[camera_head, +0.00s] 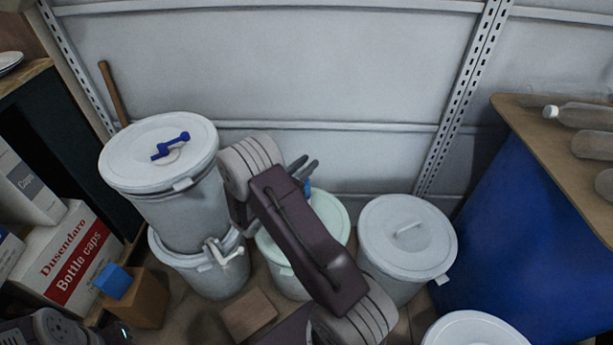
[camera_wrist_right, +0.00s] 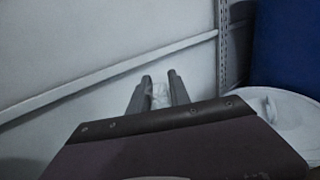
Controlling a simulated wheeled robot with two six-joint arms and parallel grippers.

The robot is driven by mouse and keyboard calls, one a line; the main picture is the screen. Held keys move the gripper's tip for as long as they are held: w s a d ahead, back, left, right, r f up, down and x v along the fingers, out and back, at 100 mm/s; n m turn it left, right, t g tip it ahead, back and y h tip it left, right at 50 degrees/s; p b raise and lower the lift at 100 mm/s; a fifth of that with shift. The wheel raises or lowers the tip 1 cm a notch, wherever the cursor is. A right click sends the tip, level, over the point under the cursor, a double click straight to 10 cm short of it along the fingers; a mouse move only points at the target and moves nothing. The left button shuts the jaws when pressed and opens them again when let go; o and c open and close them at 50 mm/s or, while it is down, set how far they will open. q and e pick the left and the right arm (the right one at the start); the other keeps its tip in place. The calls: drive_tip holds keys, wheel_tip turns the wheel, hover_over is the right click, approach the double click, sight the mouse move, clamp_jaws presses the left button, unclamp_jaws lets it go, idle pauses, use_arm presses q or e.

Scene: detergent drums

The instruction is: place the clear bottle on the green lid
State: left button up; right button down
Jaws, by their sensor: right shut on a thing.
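The green lid (camera_head: 333,213) is pale green and covers a drum in the middle of the head view; my right arm hides much of it. My right gripper (camera_head: 303,166) is above the lid's far side in that view. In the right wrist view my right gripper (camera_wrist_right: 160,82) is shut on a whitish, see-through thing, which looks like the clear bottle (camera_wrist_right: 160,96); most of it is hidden. A small blue patch shows just below the fingers in the head view; I cannot tell if it belongs to the bottle. My left gripper is out of view.
White-lidded drums stand left (camera_head: 160,150) and right (camera_head: 407,235) of the green-lidded one; the left one is stacked on another. A board (camera_head: 545,135) on a blue drum (camera_head: 520,235) at right carries several lying bottles. A metal wall (camera_head: 300,60) closes the back.

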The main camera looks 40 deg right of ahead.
wheel_tip(320, 180, down, 4)
drive_tip(key=shift+f+b, duration=0.1)
drive_tip(key=shift+b, duration=1.05)
drive_tip(key=shift+r, duration=0.2)
drive_tip(key=shift+f, duration=0.2)
drive_tip(key=c, duration=1.2)
unclamp_jaws()
drive_tip(key=shift+r, duration=0.15)
